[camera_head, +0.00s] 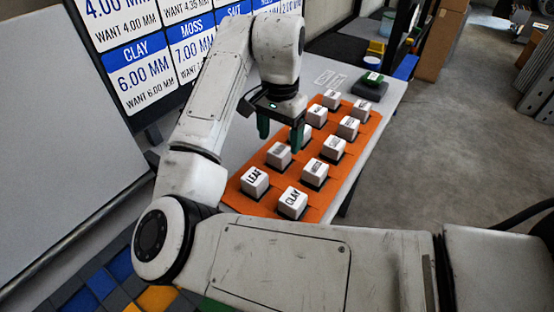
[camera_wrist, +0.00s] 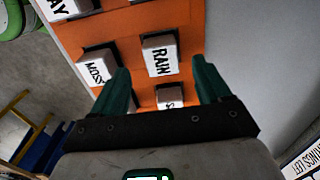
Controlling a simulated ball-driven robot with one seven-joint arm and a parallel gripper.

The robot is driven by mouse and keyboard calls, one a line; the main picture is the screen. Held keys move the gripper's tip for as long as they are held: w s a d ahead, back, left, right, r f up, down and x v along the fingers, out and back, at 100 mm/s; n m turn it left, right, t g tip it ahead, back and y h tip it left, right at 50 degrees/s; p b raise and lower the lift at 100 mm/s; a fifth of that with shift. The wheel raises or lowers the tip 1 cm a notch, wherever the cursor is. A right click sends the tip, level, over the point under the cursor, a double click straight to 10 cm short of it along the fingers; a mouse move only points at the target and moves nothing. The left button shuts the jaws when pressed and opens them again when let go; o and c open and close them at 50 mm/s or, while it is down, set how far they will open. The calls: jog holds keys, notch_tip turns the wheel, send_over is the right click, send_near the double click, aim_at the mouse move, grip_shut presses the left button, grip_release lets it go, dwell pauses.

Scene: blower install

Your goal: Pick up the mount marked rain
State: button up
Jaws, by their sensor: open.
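The mount marked rain (camera_wrist: 160,57) is a white block with black lettering in a dark slot of the orange tray (camera_wrist: 120,22). In the wrist view it lies just beyond and between my fingertips. In the head view the matching block appears to be the second in the left row (camera_head: 279,156), with its label hard to read. My gripper (camera_head: 280,136) is open and empty, pointing down above the tray. In the wrist view its two green fingers (camera_wrist: 163,80) are spread apart, with a gap wider than the block.
Mounts marked leaf (camera_head: 255,182), clay (camera_head: 292,202) and moss (camera_wrist: 97,70) sit close by, with several more in two rows. A dark green-topped device (camera_head: 371,86) stands beyond the tray. A display board (camera_head: 145,65) rises at left.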

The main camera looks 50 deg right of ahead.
aim_at(279, 149)
jog(key=shift+w+d+f, duration=0.1)
jog(key=shift+f, duration=1.3)
jog(key=shift+w+d+f, duration=0.1)
jog(key=shift+f, duration=1.3)
jog(key=c, duration=1.4)
jog(key=shift+r, duration=0.15)
